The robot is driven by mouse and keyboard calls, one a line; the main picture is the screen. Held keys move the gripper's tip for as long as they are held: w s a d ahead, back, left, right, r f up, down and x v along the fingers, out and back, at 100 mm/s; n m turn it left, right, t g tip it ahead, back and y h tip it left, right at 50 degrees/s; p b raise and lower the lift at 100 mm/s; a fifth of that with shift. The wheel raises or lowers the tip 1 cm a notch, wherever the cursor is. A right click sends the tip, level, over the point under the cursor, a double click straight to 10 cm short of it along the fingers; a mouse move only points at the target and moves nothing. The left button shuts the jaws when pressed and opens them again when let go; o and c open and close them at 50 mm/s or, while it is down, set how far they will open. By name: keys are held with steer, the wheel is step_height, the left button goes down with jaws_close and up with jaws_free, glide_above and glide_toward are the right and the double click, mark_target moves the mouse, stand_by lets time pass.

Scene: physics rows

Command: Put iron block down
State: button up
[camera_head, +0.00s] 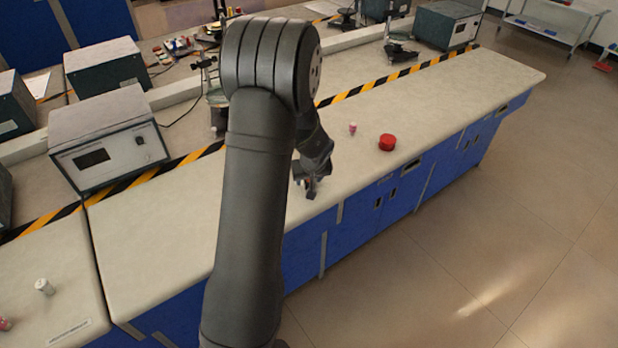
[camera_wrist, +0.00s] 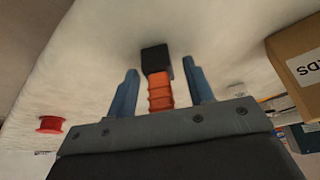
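My gripper (camera_head: 309,186) is low over the front edge of the pale bench in the head view, partly hidden by my own arm. In the wrist view its two blue fingers (camera_wrist: 160,88) stand apart. A dark block (camera_wrist: 156,59) with an orange ribbed part (camera_wrist: 160,91) lies in line between the fingers, with gaps visible on both sides. The dark block is probably the iron block. It appears to be at the bench surface, but I cannot tell whether it touches. I cannot make the block out clearly in the head view.
A red round object (camera_head: 387,142) and a small pink cylinder (camera_head: 352,129) stand on the bench (camera_head: 440,105) to the right of my gripper. A cardboard box (camera_wrist: 298,62) is at the right of the wrist view. Instrument boxes (camera_head: 108,140) stand at left. The bench's right part is mostly clear.

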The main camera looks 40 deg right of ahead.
steer(key=v, duration=1.2)
steer(key=shift+r, duration=0.15)
stand_by(0.3)
steer(key=x, duration=1.2)
steer(key=shift+w+r, duration=0.1)
steer(key=shift+r, duration=1.45)
